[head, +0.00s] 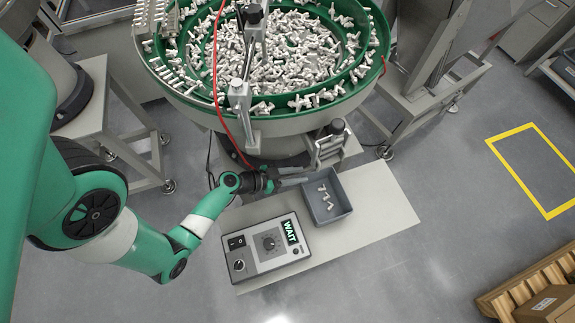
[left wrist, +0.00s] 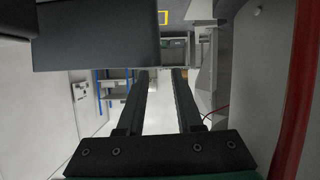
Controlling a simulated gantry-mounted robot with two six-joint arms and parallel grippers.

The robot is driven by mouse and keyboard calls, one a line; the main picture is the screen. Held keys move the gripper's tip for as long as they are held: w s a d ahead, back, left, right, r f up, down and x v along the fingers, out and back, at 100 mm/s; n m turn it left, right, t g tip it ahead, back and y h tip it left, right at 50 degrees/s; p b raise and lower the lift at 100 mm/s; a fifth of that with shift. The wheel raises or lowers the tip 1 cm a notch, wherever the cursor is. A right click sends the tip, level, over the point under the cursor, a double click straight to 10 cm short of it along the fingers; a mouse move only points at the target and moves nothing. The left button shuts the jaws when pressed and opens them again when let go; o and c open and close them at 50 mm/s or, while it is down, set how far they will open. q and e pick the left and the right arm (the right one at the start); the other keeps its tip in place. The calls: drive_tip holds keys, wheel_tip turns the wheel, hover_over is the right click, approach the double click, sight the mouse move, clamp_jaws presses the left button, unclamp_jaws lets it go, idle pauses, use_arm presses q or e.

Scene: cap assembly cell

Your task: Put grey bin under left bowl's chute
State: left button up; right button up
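The grey bin (head: 345,206) stands on a pale plate, with several white fittings inside. It is just in front of a metal chute bracket (head: 328,150) below the green-rimmed bowl (head: 205,100), which is full of white fittings. I cannot tell whether the bin is directly under the chute's mouth. My left gripper (head: 292,182) is at the bin's left back edge. In the left wrist view its two fingers (left wrist: 161,74) are apart with a gap between them, and a dark grey panel (left wrist: 95,40), probably the bin, is close to the tips. Contact is unclear. My right gripper is not in view.
A control box (head: 265,245) reading WAIT stands on the pale plate (head: 385,215), left of the bin. A red hose (head: 216,75) hangs by the bowl. Steel stands flank it. Open floor with a yellow outline (head: 520,170) is at right, with a wooden pallet (head: 530,285) at lower right.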

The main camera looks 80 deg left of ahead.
use_arm(q)
drive_tip(key=p+v, duration=0.1)
drive_tip(key=v, duration=0.3)
drive_tip(key=shift+s+r, duration=0.15)
drive_tip(key=shift+s, duration=0.15)
